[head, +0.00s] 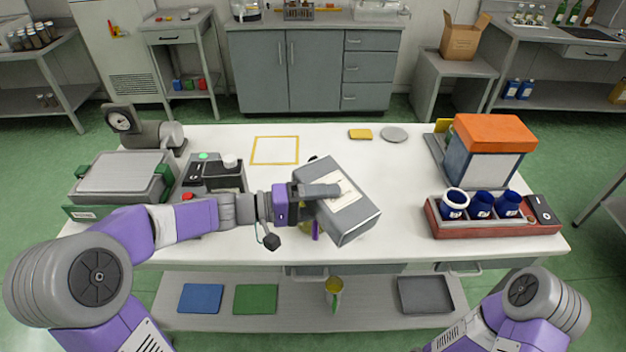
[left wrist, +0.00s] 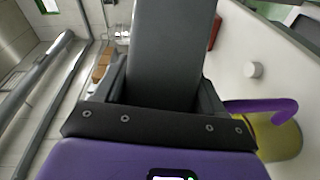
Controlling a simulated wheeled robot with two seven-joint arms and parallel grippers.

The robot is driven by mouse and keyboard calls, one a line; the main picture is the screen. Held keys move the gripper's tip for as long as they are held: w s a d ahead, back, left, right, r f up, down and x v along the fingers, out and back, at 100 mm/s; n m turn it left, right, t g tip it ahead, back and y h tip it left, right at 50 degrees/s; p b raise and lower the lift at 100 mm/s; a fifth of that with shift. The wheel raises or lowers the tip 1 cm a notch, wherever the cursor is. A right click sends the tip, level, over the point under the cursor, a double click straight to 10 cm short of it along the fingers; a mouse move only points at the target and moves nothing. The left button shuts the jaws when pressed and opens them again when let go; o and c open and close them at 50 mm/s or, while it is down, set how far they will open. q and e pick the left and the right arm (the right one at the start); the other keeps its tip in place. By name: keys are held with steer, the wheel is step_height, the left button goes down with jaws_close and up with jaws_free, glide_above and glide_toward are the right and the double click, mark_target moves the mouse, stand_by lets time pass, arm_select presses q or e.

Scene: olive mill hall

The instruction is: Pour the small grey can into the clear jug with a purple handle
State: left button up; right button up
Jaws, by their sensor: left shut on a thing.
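The small grey can (head: 358,222), a boxy tin with a pale label, is held tilted above the white table. My left gripper (head: 322,191) is shut on it, one finger lying across its labelled side. The can also fills the top middle of the left wrist view (left wrist: 165,50). The clear jug (head: 305,229) is mostly hidden below the can and gripper. In the left wrist view its purple handle (left wrist: 268,106) and yellow-tinted body (left wrist: 283,145) show at the right. I see no stream, and the can's mouth is not clear. My right gripper is out of view.
On the white table (head: 400,172) stand a scale (head: 122,175) and a dark device (head: 212,174) at left. An orange-topped box (head: 487,148) and a red tray (head: 440,228) with blue jars are at right. A yellow-outlined square (head: 275,150) lies empty at the back.

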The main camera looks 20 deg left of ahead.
arm_select(q)
steer(key=shift+r+n+h+p, duration=0.4)
steer(key=shift+r+n+p, duration=0.1)
steer(key=shift+r+n, duration=0.65)
stand_by(2.9)
